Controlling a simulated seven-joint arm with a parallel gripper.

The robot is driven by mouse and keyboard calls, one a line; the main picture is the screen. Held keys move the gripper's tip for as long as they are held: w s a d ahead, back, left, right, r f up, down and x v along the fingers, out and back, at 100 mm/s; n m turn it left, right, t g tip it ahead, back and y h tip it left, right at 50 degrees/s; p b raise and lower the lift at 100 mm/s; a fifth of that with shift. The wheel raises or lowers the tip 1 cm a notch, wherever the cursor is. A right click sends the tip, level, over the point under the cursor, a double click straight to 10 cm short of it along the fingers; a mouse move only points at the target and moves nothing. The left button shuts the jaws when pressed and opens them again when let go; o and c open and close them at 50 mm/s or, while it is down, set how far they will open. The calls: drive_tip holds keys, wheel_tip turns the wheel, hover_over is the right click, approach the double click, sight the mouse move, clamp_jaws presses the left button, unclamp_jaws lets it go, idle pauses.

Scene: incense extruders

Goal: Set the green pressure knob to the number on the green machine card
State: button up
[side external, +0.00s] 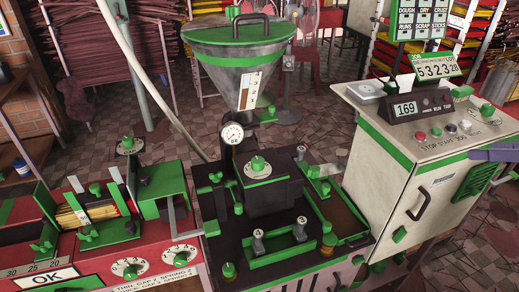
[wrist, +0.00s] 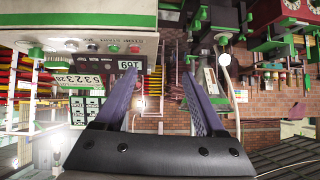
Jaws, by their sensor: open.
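The green-trimmed extruder has a black body, a hopper (side external: 243,50) and a round pressure gauge (side external: 232,134). Purple finger parts show at the right edge of the side view, beside the cabinet, away from the extruder.
The white cabinet (side external: 450,200) carries a 169 display (side external: 405,109) and several buttons. A red machine at lower left has numbered dials (side external: 130,268) and an OK plate (side external: 48,277). Racks of sticks (side external: 95,50) line the back.

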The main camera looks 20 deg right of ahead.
drive_tip(key=w+a+r+m+t, duration=0.1)
drive_tip(key=w+a+r+t, duration=0.15)
drive_tip(key=w, duration=0.45)
drive_tip(key=w+a+r+t, duration=0.1)
drive_tip(key=w+r+t, duration=0.25)
drive_tip(key=w, duration=0.35)
drive_tip(key=w+a+r+m+t, duration=0.15)
drive_tip(key=w+r, duration=0.25)
drive_tip(key=w, duration=0.4)
drive_tip(key=w+a+f+t+h, duration=0.2)
drive_tip(key=w+a+f, duration=0.4)
drive_tip(key=a+f, duration=0.1)
drive_tip(key=n+g+y, duration=0.2)
drive_tip(key=n+y, duration=0.1)
drive_tip(key=n, duration=0.1)
approach(255, 157)
drive_tip(key=w, duration=0.7)
drive_tip(key=w+a, duration=0.1)
drive_tip(key=w, duration=0.3)
drive_tip(key=shift+w+f, duration=0.1)
drive_tip(key=shift+w, duration=0.3)
drive_tip(key=shift+d, duration=0.1)
clamp_jaws()
